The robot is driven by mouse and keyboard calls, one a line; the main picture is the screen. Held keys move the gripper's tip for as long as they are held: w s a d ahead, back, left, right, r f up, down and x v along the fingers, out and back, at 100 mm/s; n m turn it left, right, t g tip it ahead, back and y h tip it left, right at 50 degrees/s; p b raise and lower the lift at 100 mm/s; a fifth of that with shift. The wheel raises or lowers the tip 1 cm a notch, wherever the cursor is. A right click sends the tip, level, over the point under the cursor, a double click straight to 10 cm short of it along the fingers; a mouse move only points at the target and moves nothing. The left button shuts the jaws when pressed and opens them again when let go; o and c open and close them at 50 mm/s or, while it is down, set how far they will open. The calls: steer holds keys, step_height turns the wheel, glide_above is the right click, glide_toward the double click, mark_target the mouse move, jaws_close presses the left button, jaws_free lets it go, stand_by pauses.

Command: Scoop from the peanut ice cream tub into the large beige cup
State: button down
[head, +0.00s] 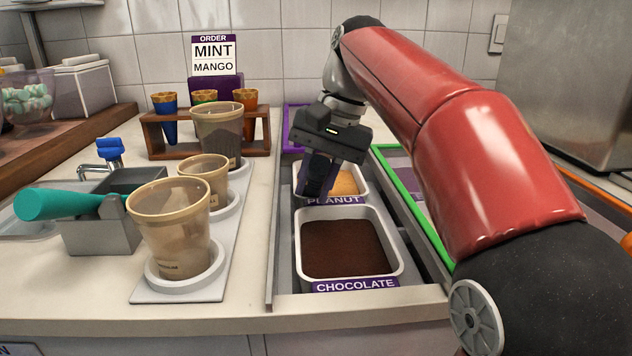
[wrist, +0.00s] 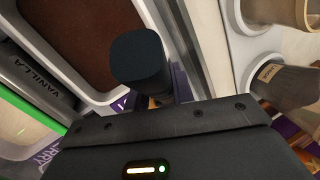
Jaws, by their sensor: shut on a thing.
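My gripper (head: 316,176) is over the peanut tub (head: 362,191), pointing down. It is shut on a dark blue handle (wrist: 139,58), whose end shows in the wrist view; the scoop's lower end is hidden. The peanut tub holds tan ice cream (head: 344,184), partly covered by my gripper. Beige cups stand in a row on the left: a big one in front (head: 170,235), a smaller one in the middle (head: 206,172) and a tall one with dark contents at the back (head: 218,128). The front cup looks largest, but it is also nearest.
The chocolate tub (head: 393,238) is in front of the peanut tub. A teal-handled scoop (head: 55,203) rests in a grey holder (head: 105,238) at left. A wooden rack (head: 160,140) with cones stands behind the cups. Bare counter lies between the cups and tubs.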

steer(key=shift+w+r+p, duration=0.1)
steer(key=shift+w+p, duration=1.55)
steer(key=shift+w, duration=2.05)
steer(key=shift+f+b, duration=0.3)
steer(key=shift+b, duration=0.2)
steer(key=t+b, duration=0.1)
steer(key=b, duration=0.1)
steer(key=s+n+t+b, duration=0.1)
steer(key=b, duration=0.1)
steer(key=shift+f+h, duration=0.2)
steer(key=shift+h, duration=0.2)
steer(key=r+p, duration=0.2)
steer(key=r, duration=0.1)
steer(key=s+r+p, duration=0.1)
steer(key=r+p, duration=0.2)
steer(key=shift+s, duration=0.15)
steer(key=shift+s+r, duration=0.25)
steer(key=shift+r, duration=0.45)
steer(key=shift+s+r, duration=0.25)
steer(key=shift+r, duration=0.45)
steer(key=shift+s+r, duration=0.25)
steer(key=shift+r, duration=0.45)
